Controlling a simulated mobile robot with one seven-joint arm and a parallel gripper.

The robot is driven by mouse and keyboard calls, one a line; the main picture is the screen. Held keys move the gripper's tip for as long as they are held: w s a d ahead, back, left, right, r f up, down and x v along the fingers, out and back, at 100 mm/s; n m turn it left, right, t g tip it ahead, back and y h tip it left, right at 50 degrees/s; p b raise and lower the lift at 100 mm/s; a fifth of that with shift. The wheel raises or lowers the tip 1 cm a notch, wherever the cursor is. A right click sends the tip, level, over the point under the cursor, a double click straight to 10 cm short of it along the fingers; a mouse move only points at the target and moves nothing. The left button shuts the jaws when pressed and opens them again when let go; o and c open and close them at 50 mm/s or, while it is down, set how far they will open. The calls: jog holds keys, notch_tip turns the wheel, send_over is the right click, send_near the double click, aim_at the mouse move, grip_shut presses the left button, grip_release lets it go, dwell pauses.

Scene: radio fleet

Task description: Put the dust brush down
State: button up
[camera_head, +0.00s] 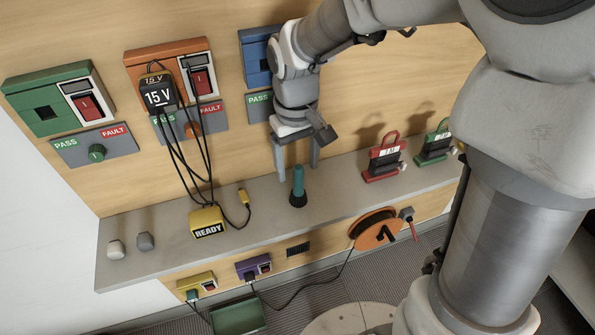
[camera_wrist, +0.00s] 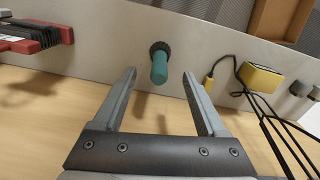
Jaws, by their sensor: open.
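The dust brush (camera_head: 298,187) has a teal handle and a dark bristle end. It stands upright on the grey shelf (camera_head: 255,210), bristles down. In the wrist view the dust brush (camera_wrist: 159,68) shows beyond and between my fingertips, with clear space on both sides. My gripper (camera_head: 297,172) is open and empty, just above and behind the brush, its fingers pointing down. In the wrist view both fingers of my gripper (camera_wrist: 160,75) are spread apart.
A yellow READY box (camera_head: 207,221) with cables stands left of the brush. A red-handled block (camera_head: 384,160) and a green-handled block (camera_head: 434,145) stand to the right. Two grey knobs (camera_head: 145,242) sit at the shelf's left end. An orange cable reel (camera_head: 376,230) is at the front.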

notch_tip(320, 180, up, 4)
jog(key=shift+s+r+p, duration=0.1)
jog(key=shift+r+p, duration=0.15)
jog(key=shift+p, duration=0.15)
jog(key=s+d+r+m+t, duration=0.4)
jog(key=s+d+r+t, duration=0.1)
jog(key=s+d+r, duration=0.4)
jog(key=s+d, duration=0.2)
jog(key=s, duration=0.2)
jog(key=shift+m+t, duration=0.3)
jog(key=shift+m, duration=0.1)
notch_tip(320, 180, up, 13)
jog(key=p, duration=1.3)
